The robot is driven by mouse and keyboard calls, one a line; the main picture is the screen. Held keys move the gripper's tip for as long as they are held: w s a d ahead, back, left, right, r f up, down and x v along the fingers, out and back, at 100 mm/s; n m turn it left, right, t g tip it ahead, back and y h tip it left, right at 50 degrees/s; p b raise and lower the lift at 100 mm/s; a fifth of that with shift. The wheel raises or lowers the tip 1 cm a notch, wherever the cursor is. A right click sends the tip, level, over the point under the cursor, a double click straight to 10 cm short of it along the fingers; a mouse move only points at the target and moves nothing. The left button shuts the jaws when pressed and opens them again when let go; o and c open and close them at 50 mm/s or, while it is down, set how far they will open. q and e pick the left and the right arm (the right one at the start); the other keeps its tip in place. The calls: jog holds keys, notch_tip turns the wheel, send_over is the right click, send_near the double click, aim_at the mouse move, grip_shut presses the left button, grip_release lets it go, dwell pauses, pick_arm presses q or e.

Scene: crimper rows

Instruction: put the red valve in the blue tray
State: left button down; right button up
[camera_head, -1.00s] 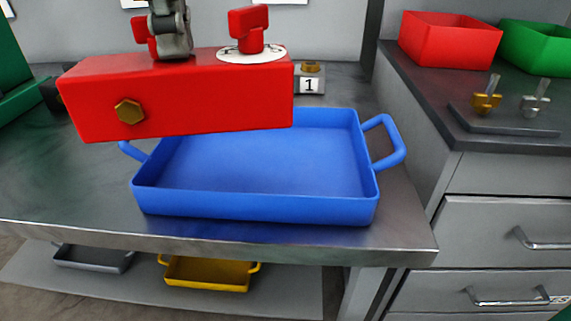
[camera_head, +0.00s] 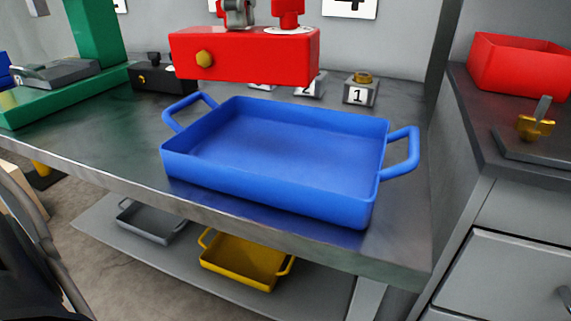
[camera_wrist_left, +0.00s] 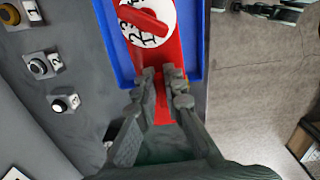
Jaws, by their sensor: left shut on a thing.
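The red valve (camera_head: 245,56) is a long red block with a brass hex bolt on its front and a red knob on a white dial on top. My left gripper (camera_head: 238,14) is shut on a raised part of its top and holds it up in the air. The blue tray (camera_head: 270,196) stands empty on the metal bench, a handle at each end. In the left wrist view the valve (camera_wrist_left: 163,48) overlaps the tray (camera_wrist_left: 110,40), with my left gripper's fingers (camera_wrist_left: 164,88) on it. My right gripper does not show.
Numbered grey blocks (camera_head: 360,90) stand behind the tray. A black valve-like block (camera_head: 150,76) and a green stand (camera_head: 45,102) are at the back left. A red bin (camera_head: 515,65) sits on the right-hand cabinet. Grey and yellow trays (camera_head: 242,262) are on the lower shelf.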

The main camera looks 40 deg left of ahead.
aim_at(283, 70)
pick_arm(q)
jog(key=w+a+f, duration=0.2)
jog(key=a, duration=0.5)
jog(key=shift+m, duration=0.4)
jog(key=d+f, duration=0.2)
jog(key=d, duration=0.1)
jog(key=d+f+b, duration=0.1)
jog(key=d+f, duration=0.1)
jog(key=d, duration=0.2)
jog(key=d+f, duration=0.2)
jog(key=d, duration=0.2)
jog(key=shift+w+d+f, duration=0.15)
jog(key=shift+w+d, duration=0.1)
jog(key=shift+w, duration=0.15)
jog(key=shift+f+b, duration=0.3)
jog(key=shift+f, duration=1.65)
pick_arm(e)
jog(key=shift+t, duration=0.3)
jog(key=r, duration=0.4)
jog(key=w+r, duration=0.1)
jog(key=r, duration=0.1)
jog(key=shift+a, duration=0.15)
pick_arm(q)
jog(key=shift+f, duration=0.2)
jog(key=c, duration=2)
grip_release()
jog(key=shift+f, duration=0.1)
jog(key=o, duration=0.4)
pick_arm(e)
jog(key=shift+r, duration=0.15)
